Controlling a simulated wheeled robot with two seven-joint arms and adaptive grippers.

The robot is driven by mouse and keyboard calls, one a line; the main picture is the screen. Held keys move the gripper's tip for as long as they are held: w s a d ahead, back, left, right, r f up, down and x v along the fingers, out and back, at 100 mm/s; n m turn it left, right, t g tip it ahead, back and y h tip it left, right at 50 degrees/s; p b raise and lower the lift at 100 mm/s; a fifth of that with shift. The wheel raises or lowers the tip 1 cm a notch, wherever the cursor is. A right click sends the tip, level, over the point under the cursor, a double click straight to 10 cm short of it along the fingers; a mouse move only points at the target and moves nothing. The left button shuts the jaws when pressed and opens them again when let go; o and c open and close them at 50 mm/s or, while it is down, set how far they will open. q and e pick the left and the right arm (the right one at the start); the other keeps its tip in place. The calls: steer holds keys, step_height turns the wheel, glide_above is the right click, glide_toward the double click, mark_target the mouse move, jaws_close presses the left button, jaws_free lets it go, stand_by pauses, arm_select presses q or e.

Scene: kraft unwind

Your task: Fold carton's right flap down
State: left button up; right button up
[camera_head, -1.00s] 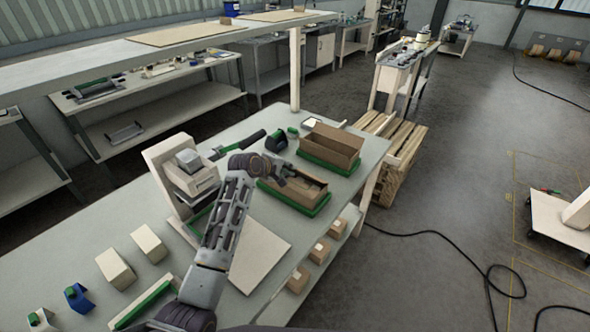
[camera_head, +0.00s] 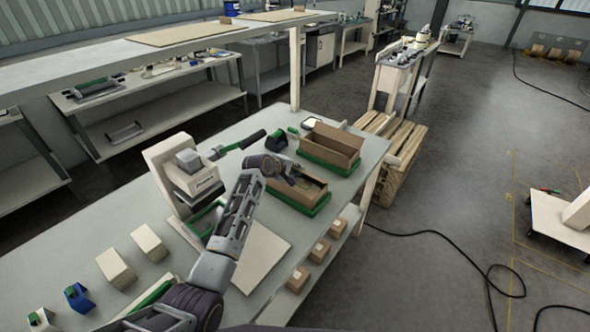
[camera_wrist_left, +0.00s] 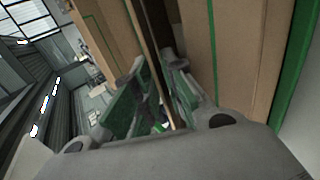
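The near carton (camera_head: 316,191) is an open brown box in a green tray (camera_head: 318,211) on the workbench. A second open carton (camera_head: 335,141) stands behind it in another green tray (camera_head: 347,171). My left gripper (camera_head: 294,176) is over the near carton at its left and partly hides it. In the left wrist view, the left gripper's fingers (camera_wrist_left: 157,95) have a thin cardboard edge (camera_wrist_left: 150,60) running between them. Whether they press on it cannot be told. Which flap this edge belongs to is unclear. My right gripper is out of view.
A pale device with a grey block (camera_head: 188,159) stands left of the cartons. A dark green-marked tool (camera_head: 240,144) lies behind it. Pale blocks (camera_head: 149,243) stand at the left of the bench. Small boxes (camera_head: 319,251) sit on a lower shelf at right.

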arm_select(q)
steer(key=shift+c, duration=0.3)
jaws_close()
steer(key=shift+f, duration=0.1)
steer(key=shift+f, duration=0.1)
steer(key=shift+s+t+h+b, duration=0.15)
steer(key=shift+t+h+b, duration=0.25)
steer(key=shift+t+b, duration=0.15)
steer(key=shift+o, duration=0.3)
jaws_free()
steer(key=shift+a, duration=0.1)
steer(key=shift+s, duration=0.1)
